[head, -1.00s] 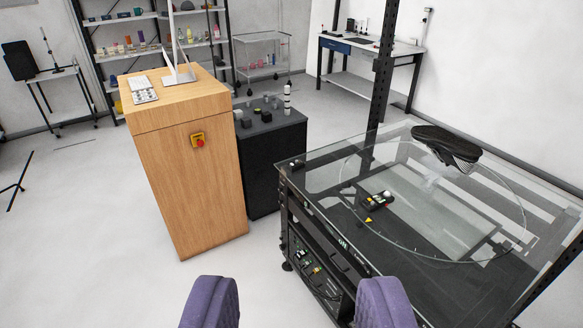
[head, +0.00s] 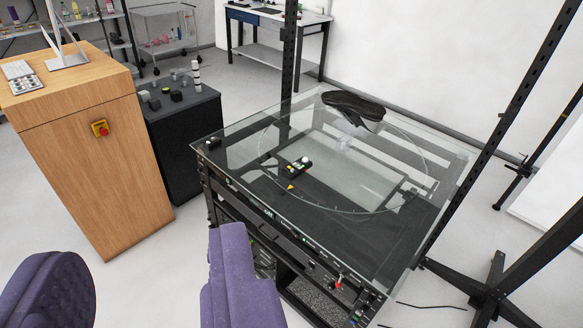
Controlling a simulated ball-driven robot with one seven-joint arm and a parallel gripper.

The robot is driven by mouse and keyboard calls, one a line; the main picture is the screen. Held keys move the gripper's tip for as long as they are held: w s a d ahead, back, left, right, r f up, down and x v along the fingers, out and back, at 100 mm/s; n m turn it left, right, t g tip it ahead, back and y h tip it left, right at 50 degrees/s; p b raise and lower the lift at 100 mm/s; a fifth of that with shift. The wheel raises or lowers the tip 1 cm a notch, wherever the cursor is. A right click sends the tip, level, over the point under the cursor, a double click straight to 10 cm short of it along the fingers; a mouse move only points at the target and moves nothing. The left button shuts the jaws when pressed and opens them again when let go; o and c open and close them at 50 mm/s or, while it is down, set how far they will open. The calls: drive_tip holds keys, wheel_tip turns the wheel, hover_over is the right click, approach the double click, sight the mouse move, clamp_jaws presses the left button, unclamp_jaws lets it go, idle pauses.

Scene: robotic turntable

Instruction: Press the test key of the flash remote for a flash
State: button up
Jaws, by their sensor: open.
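A small black device (head: 295,167) with a white knob and coloured keys lies on the glass top of the turntable table (head: 235,150). It looks like the flash remote, but its key markings are too small to read. A yellow triangle mark (head: 290,187) sits just in front of it. My gripper (head: 145,245) shows as two purple padded fingers at the bottom left. It is open and empty, nearer to me than the table and well apart from the device.
A dark shoe (head: 355,108) sits on a clear stand at the back of the glass. Black posts and stand legs (head: 490,275) are at right.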

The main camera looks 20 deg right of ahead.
drive_tip(key=shift+c, duration=0.5)
clamp_jaws()
idle(1.1)
